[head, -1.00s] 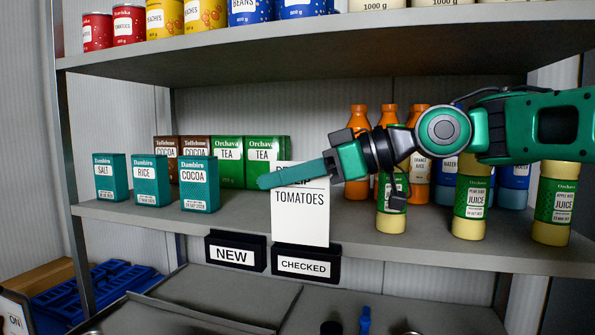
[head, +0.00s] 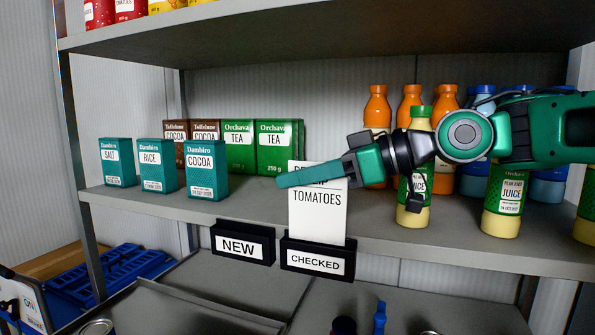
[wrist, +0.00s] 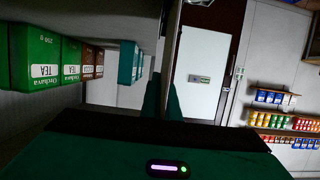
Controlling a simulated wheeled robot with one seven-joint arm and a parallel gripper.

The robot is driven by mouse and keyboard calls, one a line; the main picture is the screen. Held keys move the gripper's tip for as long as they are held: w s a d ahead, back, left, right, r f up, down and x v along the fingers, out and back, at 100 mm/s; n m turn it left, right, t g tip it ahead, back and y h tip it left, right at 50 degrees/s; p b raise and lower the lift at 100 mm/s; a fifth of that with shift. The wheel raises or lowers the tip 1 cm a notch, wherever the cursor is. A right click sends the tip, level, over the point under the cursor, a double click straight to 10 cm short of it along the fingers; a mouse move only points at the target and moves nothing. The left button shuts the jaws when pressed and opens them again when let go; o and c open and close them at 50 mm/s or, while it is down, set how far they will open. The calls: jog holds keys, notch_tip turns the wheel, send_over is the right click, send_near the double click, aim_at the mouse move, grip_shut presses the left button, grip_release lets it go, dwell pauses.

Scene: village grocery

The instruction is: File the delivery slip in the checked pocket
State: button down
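The delivery slip (head: 318,215) is a white upright card marked TOMATOES, at the shelf's front edge in the head view. My gripper (head: 312,177) comes from the right, one green finger lying across the slip's upper text. In the wrist view, the slip (wrist: 171,45) shows nearly edge-on between the two fingers (wrist: 162,98), which look closed on it. The black checked pocket (head: 285,257) hangs on the shelf edge. The slip's lower edge meets the pocket's top; I cannot tell whether it is inside. The new pocket (head: 214,240) hangs just left.
Salt, rice and cocoa boxes (head: 208,170) and green tea boxes (head: 277,150) stand on the shelf to the left. Juice bottles (head: 502,205) stand close under and behind my arm. An upper shelf (head: 330,50) runs above. Grey trays (head: 215,290) lie below.

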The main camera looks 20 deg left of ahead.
send_over(298, 239)
jog(key=shift+a+f, duration=0.1)
jog(key=shift+f, duration=2.05)
jog(key=c, duration=2)
grip_release()
jog(key=shift+w, duration=0.1)
jog(key=v, duration=1)
jog(key=shift+d+r, duration=0.1)
jog(key=shift+d, duration=0.3)
jog(key=shift+a, duration=0.1)
